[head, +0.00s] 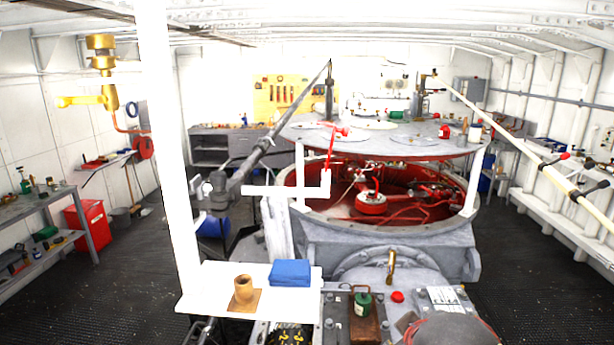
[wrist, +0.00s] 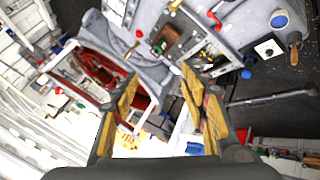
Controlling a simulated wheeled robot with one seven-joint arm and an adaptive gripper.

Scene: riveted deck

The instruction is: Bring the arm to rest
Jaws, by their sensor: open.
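My gripper (wrist: 160,82) shows in the wrist view, with its yellow-padded fingers spread apart. The gap between the fingers is empty, and the grey machine and deck show beyond it, turned at a slant. The fingers appear to touch nothing. I cannot make out my gripper in the head view.
A white shelf (head: 224,302) at the front holds a brown cup (head: 243,291) on a tan square and a folded blue cloth (head: 290,273). A large round red-lined machine (head: 300,213) fills the middle. A red cabinet (head: 88,228) stands left. Dark deck (head: 118,285) is clear at left.

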